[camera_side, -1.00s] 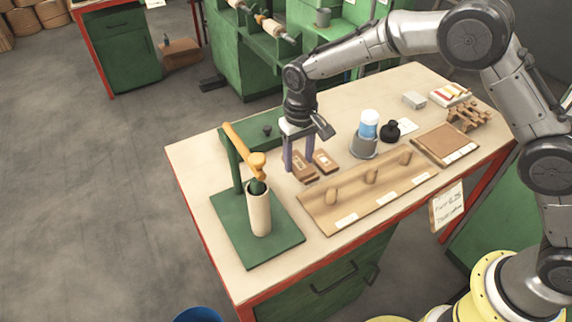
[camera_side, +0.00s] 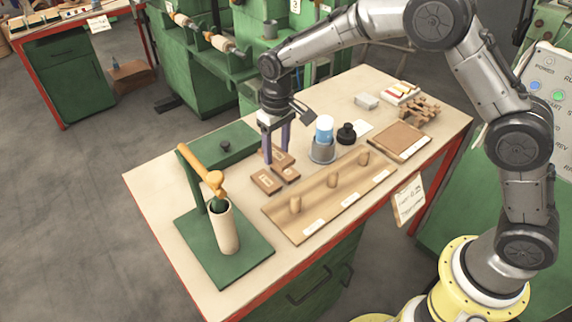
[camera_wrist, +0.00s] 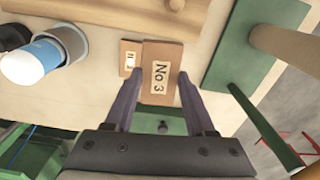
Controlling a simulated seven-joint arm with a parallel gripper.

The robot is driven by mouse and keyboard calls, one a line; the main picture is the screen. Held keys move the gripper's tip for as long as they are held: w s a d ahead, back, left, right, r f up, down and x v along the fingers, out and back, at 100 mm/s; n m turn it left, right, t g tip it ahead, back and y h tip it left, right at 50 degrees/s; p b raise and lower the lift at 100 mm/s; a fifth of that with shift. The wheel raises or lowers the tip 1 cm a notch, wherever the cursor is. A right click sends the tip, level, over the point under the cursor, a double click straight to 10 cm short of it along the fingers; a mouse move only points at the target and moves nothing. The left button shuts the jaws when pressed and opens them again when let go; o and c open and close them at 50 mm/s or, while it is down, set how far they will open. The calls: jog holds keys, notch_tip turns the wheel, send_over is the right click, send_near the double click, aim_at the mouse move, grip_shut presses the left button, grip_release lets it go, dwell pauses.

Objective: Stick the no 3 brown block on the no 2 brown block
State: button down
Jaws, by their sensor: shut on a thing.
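My gripper (camera_side: 277,155) points down and is shut on the no 3 brown block. In the wrist view the held no 3 block (camera_wrist: 160,74) sits between my fingertips, its "No 3" label readable. In the side view it shows partly (camera_side: 282,158), behind two other brown blocks. One of these is a left block (camera_side: 267,181) and the other a right block (camera_side: 289,175); their numbers are too small to read. In the wrist view another brown block (camera_wrist: 130,57) shows beside the held block, partly hidden, its label not clearly readable.
A wooden board with pegs (camera_side: 330,196) lies in front of the blocks. A grey cup with a blue-white bottle (camera_side: 322,150) and a black bottle (camera_side: 346,133) stand to the right. A green press stand with a tube (camera_side: 227,230) is at the left.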

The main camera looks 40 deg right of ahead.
jog(key=shift+m, duration=0.5)
jog(key=w+d+f, duration=0.1)
jog(key=d, duration=0.1)
jog(key=w+d+f, duration=0.1)
jog(key=f, duration=0.1)
jog(key=w+d+f, duration=0.1)
jog(key=w+d, duration=0.1)
jog(key=shift+d+f, duration=0.25)
jog(key=shift+d, duration=0.1)
jog(key=shift+f, duration=2.85)
jog(key=shift+c, duration=0.8)
grip_release()
jog(key=shift+o, duration=0.2)
jog(key=shift+o, duration=0.6)
jog(key=shift+r, duration=0.1)
